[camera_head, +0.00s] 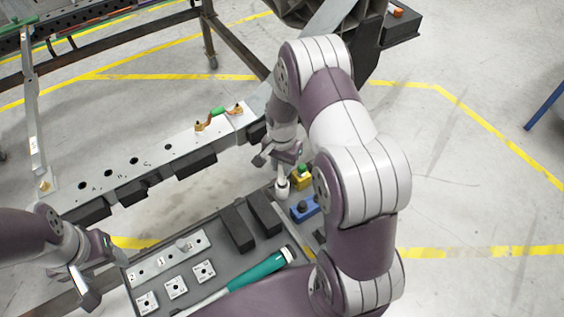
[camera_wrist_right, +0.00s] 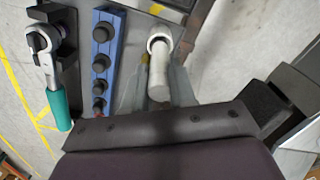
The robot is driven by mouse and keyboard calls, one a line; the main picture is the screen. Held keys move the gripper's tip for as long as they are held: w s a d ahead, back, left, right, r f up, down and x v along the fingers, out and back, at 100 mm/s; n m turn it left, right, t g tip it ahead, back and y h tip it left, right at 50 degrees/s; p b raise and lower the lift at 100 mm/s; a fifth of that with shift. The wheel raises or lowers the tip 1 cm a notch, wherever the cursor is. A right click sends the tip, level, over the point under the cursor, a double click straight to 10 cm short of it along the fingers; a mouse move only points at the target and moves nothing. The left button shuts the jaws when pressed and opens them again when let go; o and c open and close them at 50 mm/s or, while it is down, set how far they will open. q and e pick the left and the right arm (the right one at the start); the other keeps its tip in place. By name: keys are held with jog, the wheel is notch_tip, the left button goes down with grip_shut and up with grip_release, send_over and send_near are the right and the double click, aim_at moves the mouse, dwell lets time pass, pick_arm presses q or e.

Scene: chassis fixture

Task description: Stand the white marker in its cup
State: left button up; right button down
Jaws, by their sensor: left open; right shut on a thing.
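The white marker (camera_wrist_right: 158,78) is between the fingers of my right gripper (camera_wrist_right: 158,95) in the right wrist view. Its far end lines up with the round rim of a white cup (camera_wrist_right: 159,34); I cannot tell how deep it sits. In the head view the white cup (camera_head: 282,189) stands at the tray's back right corner, directly below my right gripper (camera_head: 279,160), which is shut on the marker. The marker is mostly hidden there. My left gripper (camera_head: 104,279) is open and empty by the tray's left edge.
The grey tray (camera_head: 215,235) holds black blocks (camera_head: 238,228), a green-handled wrench (camera_head: 258,271) and a plate with small square pieces (camera_head: 176,287). A blue socket holder (camera_head: 304,208) and a yellow block (camera_head: 302,178) stand close beside the cup. A metal beam (camera_head: 150,158) runs behind.

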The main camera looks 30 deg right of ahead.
jog(key=shift+f+b, duration=0.8)
jog(key=shift+f, duration=0.85)
jog(key=c, duration=0.8)
grip_release()
jog(key=shift+c, duration=0.2)
jog(key=shift+r, duration=0.15)
notch_tip(320, 180, up, 9)
jog(key=p, duration=0.8)
